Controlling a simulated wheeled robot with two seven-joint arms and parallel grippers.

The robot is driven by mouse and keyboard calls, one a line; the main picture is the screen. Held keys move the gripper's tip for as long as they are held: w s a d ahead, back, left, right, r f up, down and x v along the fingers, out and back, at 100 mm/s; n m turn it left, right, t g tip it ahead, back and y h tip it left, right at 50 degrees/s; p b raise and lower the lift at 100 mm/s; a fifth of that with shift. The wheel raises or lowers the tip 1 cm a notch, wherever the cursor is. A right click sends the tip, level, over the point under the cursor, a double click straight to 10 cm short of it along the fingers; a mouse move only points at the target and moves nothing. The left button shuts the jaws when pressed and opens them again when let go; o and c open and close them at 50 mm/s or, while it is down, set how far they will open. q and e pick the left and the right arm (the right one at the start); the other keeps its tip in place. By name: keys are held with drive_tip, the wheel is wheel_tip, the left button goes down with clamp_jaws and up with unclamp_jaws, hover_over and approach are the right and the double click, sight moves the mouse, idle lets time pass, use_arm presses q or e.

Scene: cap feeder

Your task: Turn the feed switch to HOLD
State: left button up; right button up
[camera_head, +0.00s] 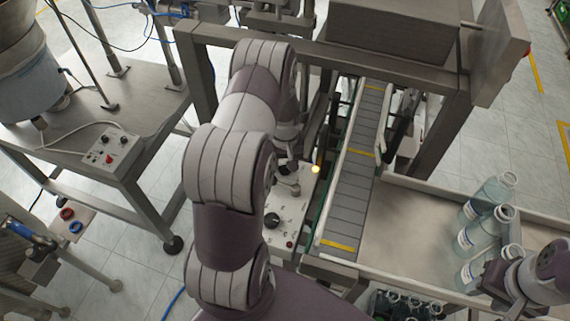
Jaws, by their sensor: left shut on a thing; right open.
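A pale control panel (286,232) stands beside the conveyor, partly hidden behind my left arm. It carries a black knob (272,220), a small red button (290,244) and a lit yellow lamp (315,169). My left gripper (289,187) is at the upper part of this panel, just left of the lamp, and is shut on what appears to be the feed switch. The switch is mostly hidden by the gripper, and its setting and labels cannot be read. My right gripper (492,279) is open at the lower right, close to the clear bottles.
A conveyor (356,180) with yellow stripes runs right of the panel. Several clear bottles (468,238) stand on the metal table (405,222) at the right. More bottles sit in a crate below. Another control box (110,148) is on the left table (150,105). A metal frame crosses behind.

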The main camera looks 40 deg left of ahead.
sight(285, 167)
use_arm(q)
drive_tip(key=shift+n, duration=0.8)
drive_tip(key=shift+w+n, duration=0.1)
drive_tip(key=shift+n, duration=0.2)
drive_tip(key=o, duration=1.1)
drive_tip(key=shift+c, duration=0.2)
drive_tip(key=shift+r, duration=0.1)
wheel_tip(285, 167, up, 12)
drive_tip(key=b, duration=0.3)
drive_tip(key=shift+r+b, duration=0.25)
drive_tip(key=shift+b, duration=0.05)
